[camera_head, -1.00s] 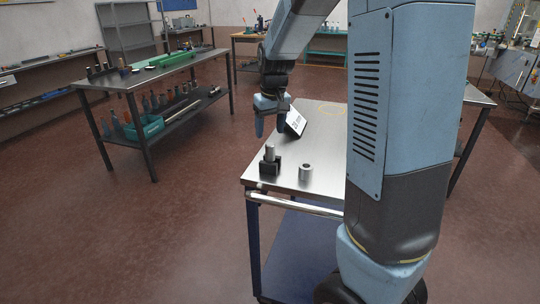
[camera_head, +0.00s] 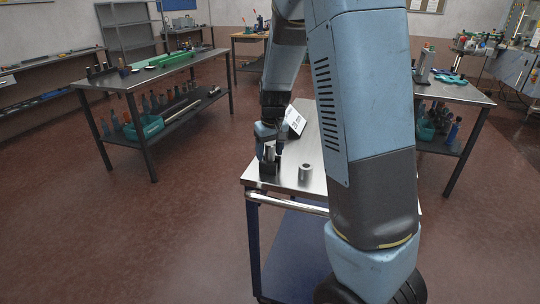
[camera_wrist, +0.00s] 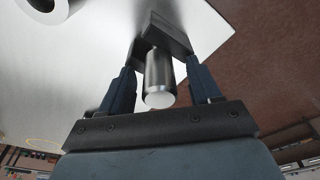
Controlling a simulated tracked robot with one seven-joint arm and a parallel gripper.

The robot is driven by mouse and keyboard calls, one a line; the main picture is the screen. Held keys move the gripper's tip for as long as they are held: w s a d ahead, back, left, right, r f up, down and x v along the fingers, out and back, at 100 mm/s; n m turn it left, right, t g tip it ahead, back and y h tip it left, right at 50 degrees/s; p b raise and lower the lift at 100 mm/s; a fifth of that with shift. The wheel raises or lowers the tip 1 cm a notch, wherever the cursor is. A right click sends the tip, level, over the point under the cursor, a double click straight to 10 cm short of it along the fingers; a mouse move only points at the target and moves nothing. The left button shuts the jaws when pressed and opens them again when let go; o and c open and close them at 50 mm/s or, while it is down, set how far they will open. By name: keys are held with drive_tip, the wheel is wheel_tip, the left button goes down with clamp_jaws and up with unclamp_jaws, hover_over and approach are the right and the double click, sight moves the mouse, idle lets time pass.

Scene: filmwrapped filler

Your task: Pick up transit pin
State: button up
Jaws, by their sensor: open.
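The transit pin is a plain metal cylinder (camera_wrist: 159,80) standing in a dark block (camera_wrist: 166,32) at the near left corner of the steel table. In the head view the pin (camera_head: 270,153) is partly covered by my gripper, and the block (camera_head: 268,169) shows below it. My gripper (camera_wrist: 161,84) is open, with one blue finger on each side of the pin. A gap shows between each finger and the pin in the wrist view. In the head view my gripper (camera_head: 269,152) is low over the block.
A short metal ring (camera_head: 305,173) stands to the right of the block on the steel table (camera_head: 309,151). A white sign with dark print (camera_head: 294,119) stands behind. Benches with tools stand at left and right. The table's front edge and rail are close to the block.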

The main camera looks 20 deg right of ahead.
drive_tip(key=shift+c, duration=0.3)
clamp_jaws()
drive_tip(key=shift+r, duration=0.15)
